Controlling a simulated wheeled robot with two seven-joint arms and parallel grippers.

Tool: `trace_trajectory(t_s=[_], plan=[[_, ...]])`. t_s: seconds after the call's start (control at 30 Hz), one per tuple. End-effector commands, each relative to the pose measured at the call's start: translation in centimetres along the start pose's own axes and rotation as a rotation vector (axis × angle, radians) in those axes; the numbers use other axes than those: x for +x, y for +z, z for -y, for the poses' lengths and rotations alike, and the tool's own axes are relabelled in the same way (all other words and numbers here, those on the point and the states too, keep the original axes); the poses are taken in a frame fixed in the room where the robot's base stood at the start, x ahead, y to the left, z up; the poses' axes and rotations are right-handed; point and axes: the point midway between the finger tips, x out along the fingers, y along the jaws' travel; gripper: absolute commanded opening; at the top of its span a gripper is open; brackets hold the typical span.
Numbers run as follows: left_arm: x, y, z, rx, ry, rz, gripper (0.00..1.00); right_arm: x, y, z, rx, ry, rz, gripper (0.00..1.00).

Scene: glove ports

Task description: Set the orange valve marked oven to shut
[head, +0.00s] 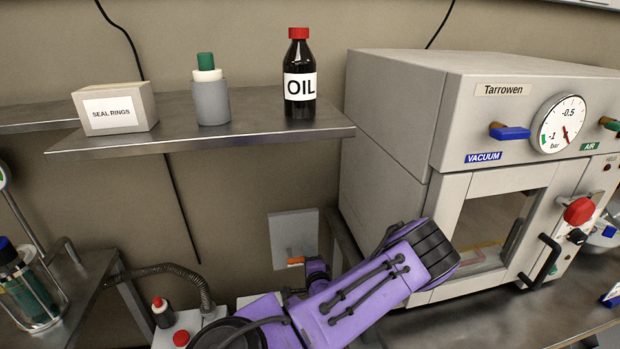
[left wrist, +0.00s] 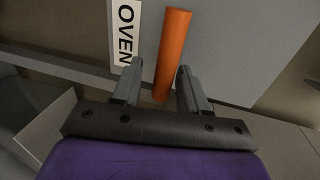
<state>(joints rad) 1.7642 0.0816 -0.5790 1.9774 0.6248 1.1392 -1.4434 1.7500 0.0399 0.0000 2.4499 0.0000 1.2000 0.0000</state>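The orange valve handle (head: 296,261) sits low on a grey wall plate (head: 281,228), behind my purple left arm. It lies roughly level in the head view. In the left wrist view the orange handle (left wrist: 174,45) is a long bar, slightly tilted, beside a white OVEN label (left wrist: 124,30) and roughly along it. My left gripper (left wrist: 157,82) is open, with its two grey fingers apart on either side of the bar's near end. A gap shows on each side of the handle. In the head view the fingertips are mostly hidden. My right gripper is not in view.
A metal shelf (head: 240,136) above holds a seal rings box (head: 115,107), a grey container (head: 211,101) and an oil bottle (head: 299,75). The Tarrowen oven (head: 395,150) stands right of the plate.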

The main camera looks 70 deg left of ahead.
Motion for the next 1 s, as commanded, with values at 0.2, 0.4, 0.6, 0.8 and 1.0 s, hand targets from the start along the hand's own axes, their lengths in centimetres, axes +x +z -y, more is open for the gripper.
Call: trace_trajectory(t_s=[0.2,0.4,0.6,0.8,1.0], plan=[[-0.5,-0.3,0.0,-0.003,-0.002,-0.005,0.43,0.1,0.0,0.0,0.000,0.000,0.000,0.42],[-4.7,-0.4,-0.1,-0.002,-0.001,-0.008,0.43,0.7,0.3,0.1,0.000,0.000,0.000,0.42],[-8.9,-0.1,0.0,-0.002,-0.001,-0.004,0.43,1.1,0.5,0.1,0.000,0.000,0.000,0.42],[-10.6,0.1,0.0,-0.001,-0.001,-0.002,0.43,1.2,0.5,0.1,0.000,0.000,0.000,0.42],[-10.6,0.1,0.0,-0.001,-0.001,-0.002,0.43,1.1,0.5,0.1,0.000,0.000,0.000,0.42]])
